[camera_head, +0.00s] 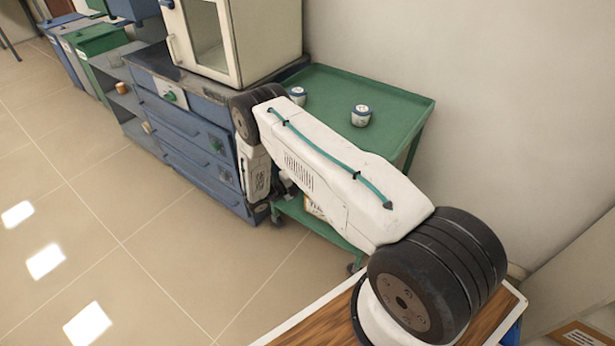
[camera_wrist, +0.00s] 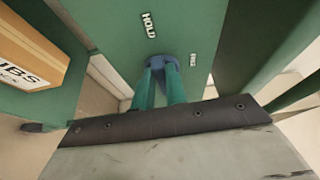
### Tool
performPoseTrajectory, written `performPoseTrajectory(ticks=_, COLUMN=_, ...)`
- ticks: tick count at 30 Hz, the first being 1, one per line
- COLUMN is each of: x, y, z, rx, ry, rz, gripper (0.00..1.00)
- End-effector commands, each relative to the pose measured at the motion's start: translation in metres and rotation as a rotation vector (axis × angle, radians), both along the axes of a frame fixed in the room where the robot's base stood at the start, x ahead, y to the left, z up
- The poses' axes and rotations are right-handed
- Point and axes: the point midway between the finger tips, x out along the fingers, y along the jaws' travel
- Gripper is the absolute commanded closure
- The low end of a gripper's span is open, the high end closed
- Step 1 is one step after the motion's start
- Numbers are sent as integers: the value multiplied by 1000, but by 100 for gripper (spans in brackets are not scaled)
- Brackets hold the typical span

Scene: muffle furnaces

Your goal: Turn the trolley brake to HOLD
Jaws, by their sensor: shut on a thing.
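The green trolley (camera_head: 395,97) stands against the wall in the head view, right of the blue drawer cabinet. In the wrist view its green panel (camera_wrist: 112,38) carries a HOLD label (camera_wrist: 148,25) and, to the right, a smaller label (camera_wrist: 193,60) that seems to read FREE. The blue brake knob (camera_wrist: 160,60) sits just below and between these labels. My gripper (camera_wrist: 163,72) has its two green fingers shut on the knob, one on each side. Which label the knob points to is not clear. In the head view my arm hides the gripper and the brake.
A cream furnace (camera_head: 262,35) stands on the blue cabinet (camera_head: 185,125). A labelled box (camera_wrist: 30,52) is close at left. The tiled floor at left is clear.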

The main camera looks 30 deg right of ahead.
Motion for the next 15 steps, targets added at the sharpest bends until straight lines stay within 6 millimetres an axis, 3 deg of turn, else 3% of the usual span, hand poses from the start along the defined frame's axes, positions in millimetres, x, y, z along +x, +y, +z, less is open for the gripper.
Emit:
performPoseTrajectory(ticks=2, x=1, y=1, z=0, rx=1, ry=0, rz=4, gripper=100)
performPoseTrajectory(ticks=3, x=1, y=1, z=0, rx=1, ry=0, rz=4, gripper=84)
performPoseTrajectory(ticks=5, x=1, y=1, z=0, rx=1, ry=0, rz=4, gripper=67)
performPoseTrajectory(ticks=6, x=1, y=1, z=0, rx=1, ry=0, rz=3, gripper=65)
performPoseTrajectory(ticks=15, x=0, y=2, z=0, rx=0, ry=-1, rz=1, gripper=65)
